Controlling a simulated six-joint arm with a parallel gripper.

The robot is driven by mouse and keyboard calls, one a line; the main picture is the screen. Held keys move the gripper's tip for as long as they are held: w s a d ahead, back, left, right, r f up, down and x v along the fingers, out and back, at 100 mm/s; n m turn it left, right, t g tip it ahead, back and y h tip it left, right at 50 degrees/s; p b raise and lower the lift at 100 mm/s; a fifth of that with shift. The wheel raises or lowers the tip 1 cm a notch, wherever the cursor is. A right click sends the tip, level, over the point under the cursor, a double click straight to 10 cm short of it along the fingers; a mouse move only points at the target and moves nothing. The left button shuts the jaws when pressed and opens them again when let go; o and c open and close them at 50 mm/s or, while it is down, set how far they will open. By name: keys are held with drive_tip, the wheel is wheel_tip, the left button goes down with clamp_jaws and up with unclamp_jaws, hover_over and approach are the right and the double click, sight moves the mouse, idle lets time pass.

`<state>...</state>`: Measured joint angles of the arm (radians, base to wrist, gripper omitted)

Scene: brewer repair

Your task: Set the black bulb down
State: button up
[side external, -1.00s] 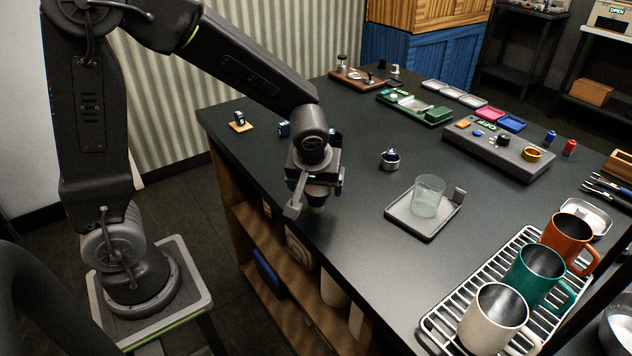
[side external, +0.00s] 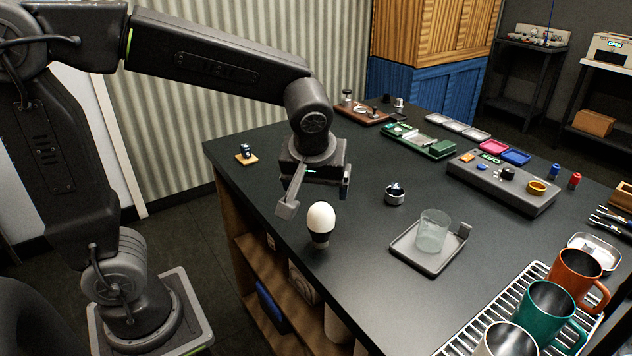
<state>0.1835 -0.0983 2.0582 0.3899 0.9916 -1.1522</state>
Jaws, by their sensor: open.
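The black bulb (side external: 321,218), a white globe on a black base, stands upright on the dark table near its front left edge. My gripper (side external: 316,196) is open just above the bulb, its fingers pointing down and apart. The bulb's whole globe shows below the gripper, and nothing is held between the fingers.
To the right are a small metal cup (side external: 395,195) and a glass beaker (side external: 433,232) on a grey tray (side external: 413,262). Mugs, such as the green mug (side external: 545,310), stand on a wire rack at the front right. A small blue-black part on a yellow pad (side external: 247,160) lies left.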

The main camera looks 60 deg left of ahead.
drive_tip(key=s+r+m+t+h, duration=0.2)
drive_tip(key=s+m+h, duration=0.1)
drive_tip(key=s+m, duration=0.6)
drive_tip(key=shift+s, duration=1.8)
drive_tip(key=shift+a+r, duration=0.1)
